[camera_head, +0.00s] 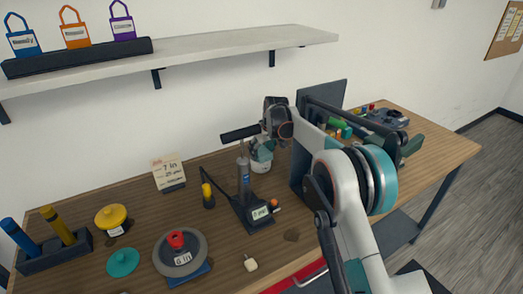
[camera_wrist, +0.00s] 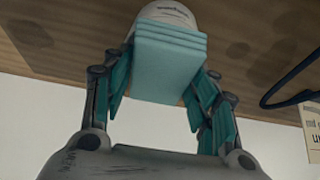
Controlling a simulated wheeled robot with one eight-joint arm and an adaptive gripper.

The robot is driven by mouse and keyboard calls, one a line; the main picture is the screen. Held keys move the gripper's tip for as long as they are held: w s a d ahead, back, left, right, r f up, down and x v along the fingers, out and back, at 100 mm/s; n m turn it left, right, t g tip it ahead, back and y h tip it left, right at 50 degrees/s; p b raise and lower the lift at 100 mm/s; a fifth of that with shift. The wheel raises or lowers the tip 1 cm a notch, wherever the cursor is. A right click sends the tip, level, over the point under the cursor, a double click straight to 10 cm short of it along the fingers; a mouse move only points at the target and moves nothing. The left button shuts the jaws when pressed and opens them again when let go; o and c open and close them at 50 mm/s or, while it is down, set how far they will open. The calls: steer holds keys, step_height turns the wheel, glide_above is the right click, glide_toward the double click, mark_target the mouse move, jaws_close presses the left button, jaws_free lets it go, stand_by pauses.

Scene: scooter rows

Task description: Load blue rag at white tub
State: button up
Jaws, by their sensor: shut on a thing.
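The blue rag (camera_wrist: 168,68) is a pale blue folded stack between the two teal finger pads of my gripper (camera_wrist: 160,88) in the wrist view. My gripper is shut on it. The white tub (camera_wrist: 167,12) shows just beyond the rag, its rounded wall partly covered by the rag. In the head view, my gripper (camera_head: 262,150) is low over the table, right at the white tub (camera_head: 261,167), of which only a small part shows. I cannot tell whether the rag touches the tub or is inside it.
A black stand with a grey upright tool (camera_head: 244,180) is left of the tub on the wooden table (camera_head: 130,265). A dark upright panel (camera_head: 300,168) stands close on the right. A small sign (camera_head: 168,172) is behind left. A white shelf (camera_head: 210,50) hangs above.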

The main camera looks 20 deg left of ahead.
mark_target(261, 150)
steer(key=shift+r+p, duration=1.55)
steer(key=shift+r, duration=1.85)
